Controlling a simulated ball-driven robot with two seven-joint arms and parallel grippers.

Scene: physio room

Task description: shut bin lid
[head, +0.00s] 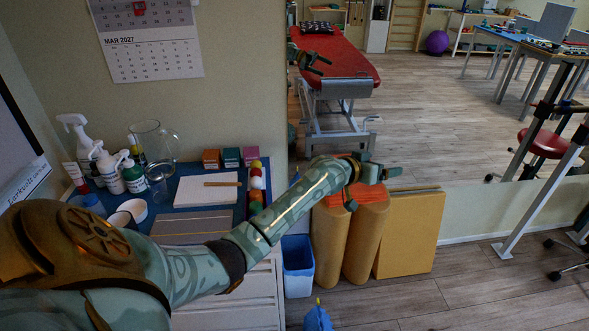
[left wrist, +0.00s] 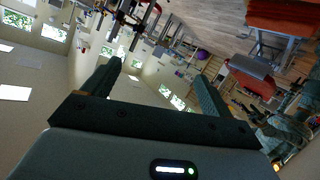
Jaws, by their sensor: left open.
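The bin (head: 298,283) is a small white and blue container on the floor, at the right side of the white drawer cabinet. Its top looks open and blue inside. I cannot make out its lid clearly; my left forearm passes in front of the area above it. My left gripper (head: 383,168) is reached out to the right of the bin and higher, in front of the orange rolls. In the left wrist view, the two fingers of the left gripper (left wrist: 156,70) stand apart with nothing between them. My right gripper is not in view.
Orange rolls (head: 330,245) and a yellow block (head: 408,235) stand right of the bin. The blue worktop (head: 185,222) holds bottles, a jug and small boxes. A blue object (head: 317,319) shows at the bottom edge.

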